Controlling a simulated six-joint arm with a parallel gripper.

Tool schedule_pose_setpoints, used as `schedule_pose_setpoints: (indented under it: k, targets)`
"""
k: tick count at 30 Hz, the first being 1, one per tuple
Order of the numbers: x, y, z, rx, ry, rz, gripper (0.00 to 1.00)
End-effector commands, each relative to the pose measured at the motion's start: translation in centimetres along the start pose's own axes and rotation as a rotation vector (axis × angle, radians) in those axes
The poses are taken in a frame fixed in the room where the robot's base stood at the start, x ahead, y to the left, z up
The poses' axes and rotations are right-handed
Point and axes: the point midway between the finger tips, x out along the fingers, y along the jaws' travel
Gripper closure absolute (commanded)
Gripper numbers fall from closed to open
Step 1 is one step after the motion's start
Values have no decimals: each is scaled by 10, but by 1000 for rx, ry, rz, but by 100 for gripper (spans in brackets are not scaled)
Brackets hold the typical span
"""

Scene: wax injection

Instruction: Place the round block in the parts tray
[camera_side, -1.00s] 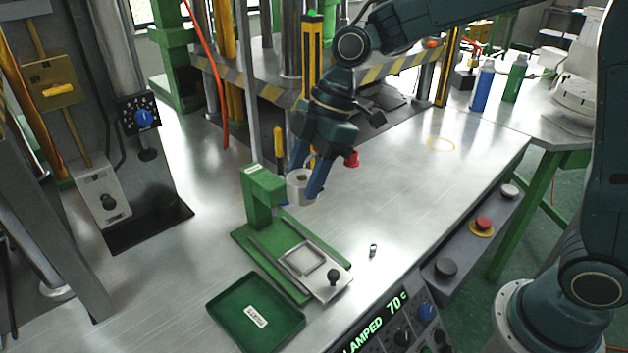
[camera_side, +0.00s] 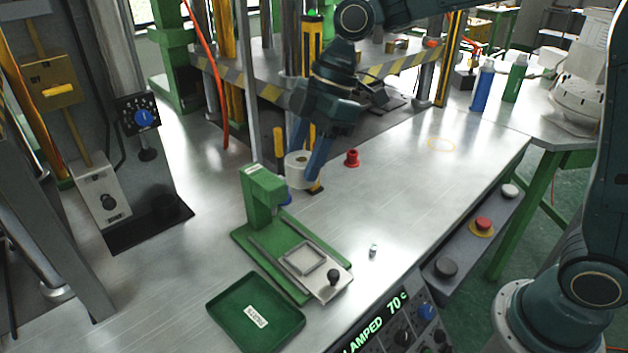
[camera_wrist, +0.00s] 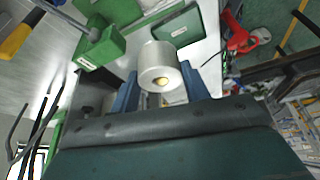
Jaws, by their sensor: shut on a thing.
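The round block, a white cylinder with a hole in its end (camera_side: 297,170), is between the blue fingers of my gripper (camera_side: 306,172). My gripper is shut on it and holds it above the table, behind the green press. In the wrist view the block (camera_wrist: 158,66) sits between the two fingertips (camera_wrist: 166,80). The parts tray (camera_side: 254,312), green, shallow and labelled, lies at the front of the table and holds no parts. The tray's green corner (camera_wrist: 180,27) also appears beyond the block in the wrist view.
The green press (camera_side: 264,190) with its slide plate (camera_side: 318,274) stands between my gripper and the tray. A red knob-shaped part (camera_side: 352,158) stands right of my gripper. A small metal piece (camera_side: 373,250) lies right of the press. The table's right side is mostly clear.

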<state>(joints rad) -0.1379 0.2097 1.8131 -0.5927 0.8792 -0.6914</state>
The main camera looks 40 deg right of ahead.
Motion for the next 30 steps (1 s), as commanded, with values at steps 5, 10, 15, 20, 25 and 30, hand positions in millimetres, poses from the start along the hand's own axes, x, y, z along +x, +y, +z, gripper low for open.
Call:
schedule_pose_setpoints:
  k: [5,10,15,20,25,30]
  targets:
    - [5,-2,-9,-8,0,-2,82]
    - [16,-9,-29,-26,0,-10,82]
    - [33,-22,-59,-49,0,-21,82]
    - [49,-37,-86,-70,-1,-30,82]
    - [60,-50,-106,-85,0,-34,82]
    - [65,-56,-114,-89,1,-36,82]
